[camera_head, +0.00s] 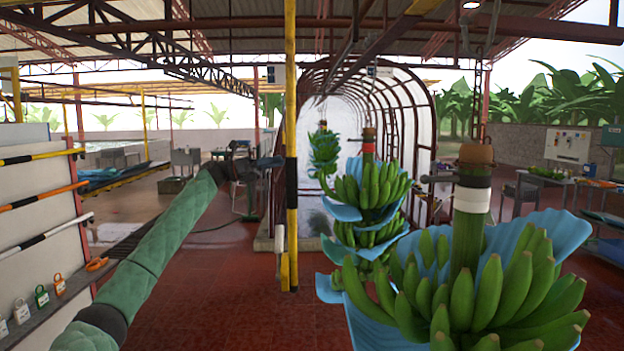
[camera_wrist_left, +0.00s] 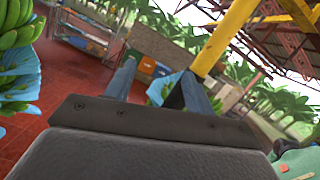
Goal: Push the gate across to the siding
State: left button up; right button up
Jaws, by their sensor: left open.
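A yellow pole with a black band (camera_head: 291,185) hangs upright in the middle of the head view; it looks like the gate's bar, though I cannot tell how it joins the rail above. My left gripper (camera_head: 268,163) is at the end of the green-sleeved arm, just left of the pole at the height of the black band. In the left wrist view the jaws (camera_wrist_left: 160,88) are open. The pole (camera_wrist_left: 222,42) shows there beyond the jaws, its black part beside the right finger. Contact cannot be told. The siding is not clearly identifiable. My right gripper is not in view.
Banana stems with blue sheets hang close on the right, the nearest (camera_head: 480,270) large. A wall rack (camera_head: 35,200) with striped bars and padlocks stands at left. An arched tunnel (camera_head: 400,110) stands behind. The red floor (camera_head: 215,290) is clear between rack and pole.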

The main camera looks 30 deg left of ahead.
aim_at(296, 177)
pick_arm(q)
jog(key=s+d+f+m+g, duration=0.2)
jog(key=s+f+m+g, duration=0.2)
jog(key=m+g, duration=0.15)
jog(key=shift+m+t, duration=0.25)
jog(key=shift+m, duration=0.1)
jog(key=p+x, duration=0.1)
jog(key=x, duration=0.1)
jog(key=p+x, duration=0.1)
jog(key=x, duration=0.2)
jog(key=p+x, duration=0.2)
jog(key=shift+w+d+r, duration=0.1)
jog(key=shift+d+r, duration=0.15)
jog(key=shift+r, duration=0.05)
jog(key=shift+w+d+f, duration=0.1)
jog(key=shift+d, duration=0.15)
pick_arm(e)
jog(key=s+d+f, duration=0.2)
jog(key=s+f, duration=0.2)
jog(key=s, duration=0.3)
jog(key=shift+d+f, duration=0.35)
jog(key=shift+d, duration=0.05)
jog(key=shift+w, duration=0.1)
pick_arm(q)
grip_shut()
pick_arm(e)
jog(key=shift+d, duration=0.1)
